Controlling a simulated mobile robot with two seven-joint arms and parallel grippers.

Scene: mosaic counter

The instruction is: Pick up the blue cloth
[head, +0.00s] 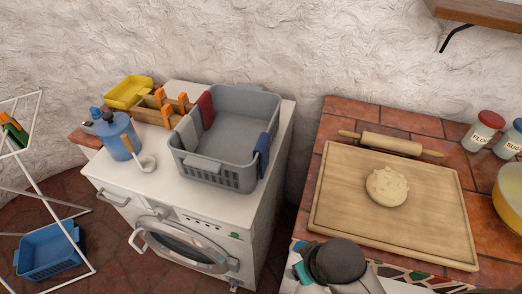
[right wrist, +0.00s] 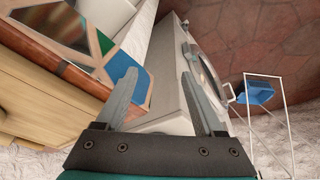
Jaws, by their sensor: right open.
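The blue cloth (head: 262,155) hangs over the right rim of a grey laundry basket (head: 206,174). The basket stands on the white washing machine (head: 110,174). My right gripper (right wrist: 160,73) is open and empty in the right wrist view, its two grey fingers spread apart. In the head view my right arm's dark rounded part shows at the bottom, by the front edge of the tiled counter, apart from the cloth. The cloth cannot be made out in the right wrist view. My left gripper is not in view.
A red cloth (head: 206,110) and a light grey cloth hang on the basket's left side. A blue bottle (head: 121,137) and wooden caddy stand left of it. The tiled counter (head: 400,119) holds a board (head: 335,210) with dough. A gap separates counter and machine. A drying rack stands left.

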